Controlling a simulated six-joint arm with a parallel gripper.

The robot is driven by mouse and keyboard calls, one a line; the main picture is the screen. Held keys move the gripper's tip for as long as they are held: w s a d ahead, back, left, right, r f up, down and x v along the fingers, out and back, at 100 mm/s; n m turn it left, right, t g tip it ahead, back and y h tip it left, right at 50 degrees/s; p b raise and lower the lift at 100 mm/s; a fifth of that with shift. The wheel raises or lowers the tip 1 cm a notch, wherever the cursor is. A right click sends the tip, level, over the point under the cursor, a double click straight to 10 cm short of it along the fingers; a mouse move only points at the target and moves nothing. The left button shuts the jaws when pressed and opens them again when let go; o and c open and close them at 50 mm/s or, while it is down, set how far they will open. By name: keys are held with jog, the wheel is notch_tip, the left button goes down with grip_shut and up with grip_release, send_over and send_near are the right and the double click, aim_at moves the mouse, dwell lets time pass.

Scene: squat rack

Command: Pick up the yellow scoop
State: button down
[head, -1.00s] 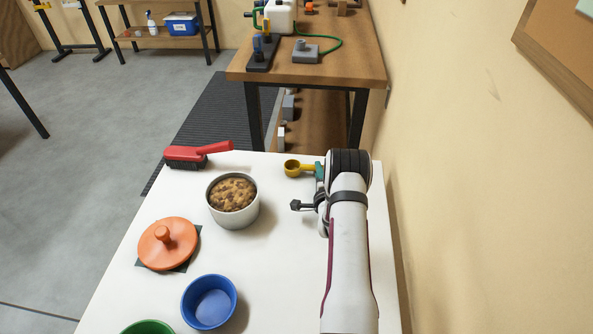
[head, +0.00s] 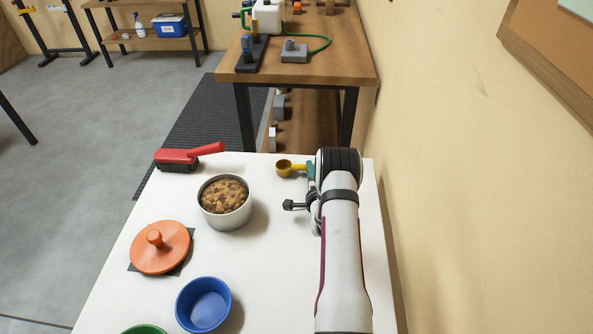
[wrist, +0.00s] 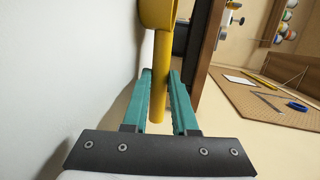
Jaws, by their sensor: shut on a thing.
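The yellow scoop (head: 285,168) shows at the far right of the white table in the head view, its bowl pointing left. In the wrist view its yellow handle (wrist: 160,75) runs between the two green fingers, and part of the bowl shows at the top edge. My gripper (wrist: 160,90) is shut on the handle. In the head view only a bit of the green fingers (head: 310,170) shows beside the dark wrist; the rest is hidden by my arm. I cannot tell whether the scoop touches the table.
On the white table (head: 265,270), a pot with brown speckled food (head: 225,215), a red brush (head: 185,158), an orange lid (head: 160,247) and a blue bowl (head: 203,304) stand to the left. A wooden workbench (head: 300,75) stands beyond. A wall (head: 450,200) is close on the right.

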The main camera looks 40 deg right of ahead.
notch_tip(320, 180, up, 4)
jog(key=shift+r, duration=0.2)
jog(key=s+d+r, duration=0.3)
jog(key=s+r, duration=0.3)
jog(key=s, duration=0.5)
jog(key=shift+d+r, duration=0.3)
jog(key=shift+d, duration=0.05)
jog(key=w+a+r+n+t+y, duration=0.1)
jog(key=w+a+n+y, duration=0.3)
jog(key=w+a+y, duration=0.2)
jog(key=w+a+r+n+t+y, duration=0.1)
jog(key=w+a+r+n+y, duration=0.1)
jog(key=w+a+n+y, duration=0.3)
jog(key=w+a+y, duration=0.1)
jog(key=w+a, duration=0.2)
jog(key=a, duration=0.2)
jog(key=shift+w+r, duration=0.3)
jog(key=shift+w, duration=0.1)
jog(key=shift+a, duration=0.1)
